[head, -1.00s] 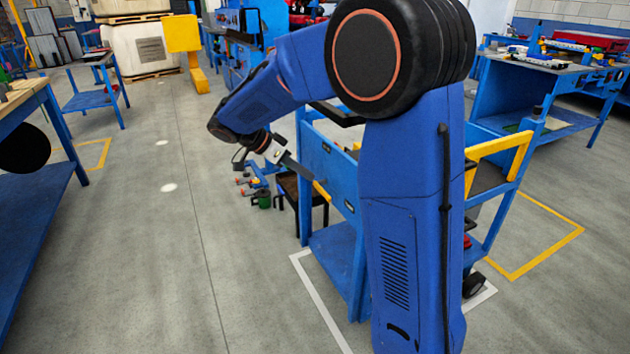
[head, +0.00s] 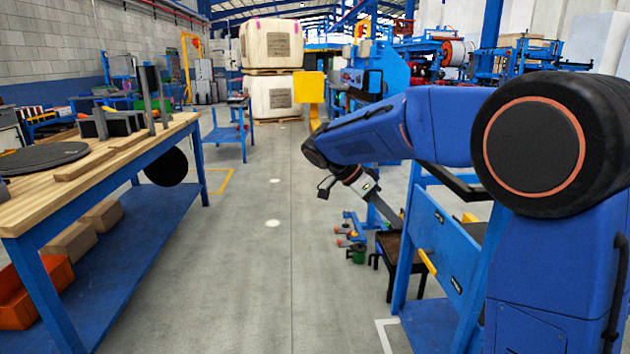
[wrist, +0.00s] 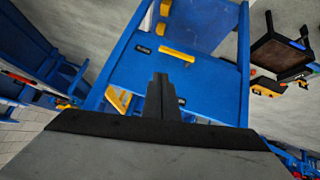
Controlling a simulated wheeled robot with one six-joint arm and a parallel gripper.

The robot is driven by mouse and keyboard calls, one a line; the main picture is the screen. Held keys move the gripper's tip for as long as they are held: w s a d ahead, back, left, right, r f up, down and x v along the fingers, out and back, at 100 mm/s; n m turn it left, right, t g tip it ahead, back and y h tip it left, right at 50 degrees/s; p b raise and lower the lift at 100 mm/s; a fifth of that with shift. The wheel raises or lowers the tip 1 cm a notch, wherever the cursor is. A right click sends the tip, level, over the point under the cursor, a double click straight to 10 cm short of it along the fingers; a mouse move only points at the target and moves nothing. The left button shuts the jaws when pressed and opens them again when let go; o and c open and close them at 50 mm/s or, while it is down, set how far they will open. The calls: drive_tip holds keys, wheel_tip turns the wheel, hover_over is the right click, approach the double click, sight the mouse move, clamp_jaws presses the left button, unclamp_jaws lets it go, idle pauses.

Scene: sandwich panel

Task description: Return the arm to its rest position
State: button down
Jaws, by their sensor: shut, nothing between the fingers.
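My blue arm is bent over at the right of the head view, its forearm reaching left and its wrist hanging over the aisle side of a blue cart (head: 432,232). My gripper (head: 398,218) points down and to the right, close to the cart's upper corner. In the wrist view my gripper (wrist: 162,84) shows as dark fingers held together, with nothing between them. Behind them is the cart's blue panel (wrist: 205,80) with a yellow handle (wrist: 177,53). I cannot tell the exact gap between fingers and cart.
A wooden-topped workbench (head: 150,145) stands at the left, with a dark round disc (head: 42,157) on it. A dark stool (head: 390,245) stands beside the cart. The grey floor aisle (head: 265,280) between bench and cart is clear.

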drive_tip(key=s+d+f+n+t+y, duration=0.1)
drive_tip(key=s+d+n+y, duration=0.2)
drive_tip(key=s, duration=0.6)
drive_tip(key=s+d+f+n+t+y, duration=0.1)
drive_tip(key=s+d+n+y, duration=0.1)
drive_tip(key=s+n, duration=0.45)
drive_tip(key=s+f+n+t+y, duration=0.1)
drive_tip(key=s+f+n+t, duration=0.1)
drive_tip(key=s, duration=0.6)
drive_tip(key=s+a+f+n+t+y, duration=0.1)
drive_tip(key=s+f+n+t+y, duration=0.1)
drive_tip(key=s+f+n, duration=0.3)
drive_tip(key=shift+s+a+y, duration=0.15)
drive_tip(key=shift+s+y, duration=0.15)
drive_tip(key=shift+s, duration=1.1)
